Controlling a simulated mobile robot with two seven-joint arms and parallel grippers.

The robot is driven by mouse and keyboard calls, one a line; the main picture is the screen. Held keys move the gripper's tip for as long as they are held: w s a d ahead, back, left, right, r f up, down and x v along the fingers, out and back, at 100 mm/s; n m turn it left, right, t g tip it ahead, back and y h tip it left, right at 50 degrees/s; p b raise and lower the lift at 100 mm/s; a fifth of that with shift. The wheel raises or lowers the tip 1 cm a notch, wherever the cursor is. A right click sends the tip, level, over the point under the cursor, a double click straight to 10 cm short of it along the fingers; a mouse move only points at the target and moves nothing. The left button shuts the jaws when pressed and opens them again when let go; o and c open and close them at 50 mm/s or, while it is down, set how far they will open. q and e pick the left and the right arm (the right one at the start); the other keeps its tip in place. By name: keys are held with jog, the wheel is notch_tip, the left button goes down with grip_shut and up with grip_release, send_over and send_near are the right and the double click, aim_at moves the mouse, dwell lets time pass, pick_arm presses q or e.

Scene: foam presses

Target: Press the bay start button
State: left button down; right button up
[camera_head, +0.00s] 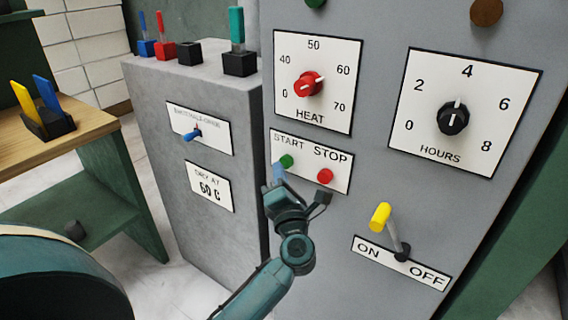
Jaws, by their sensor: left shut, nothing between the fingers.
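The green START button (287,161) sits at the left of a white START/STOP plate (342,178) on the grey machine front. The red STOP button (325,176) is to its right on the same plate. My left gripper (279,173) is shut and empty. Its fingertips are just below and left of the green button, overlapping the plate's lower left in the picture. I cannot tell whether they touch the button. My right gripper is out of view.
Above are the red HEAT knob (308,84) and the black HOURS knob (453,118). A yellow-tipped ON/OFF lever (381,216) sticks out at lower right. A lower grey cabinet (186,92) stands left, with coloured blocks on top. A wooden table (88,128) is farther left.

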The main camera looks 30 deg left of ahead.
pick_arm(q)
jog(key=shift+w, duration=0.6)
dwell(0.5)
jog(key=shift+s, duration=0.1)
jog(key=shift+s+p, duration=0.3)
jog(key=shift+s, duration=0.6)
jog(key=shift+s, duration=0.1)
jog(key=s, duration=0.1)
jog(key=s+p, duration=0.1)
jog(key=s, duration=0.2)
jog(key=shift+s+a+p, duration=0.25)
jog(key=shift+s+p, duration=0.05)
jog(key=shift+s, duration=0.1)
dwell(0.5)
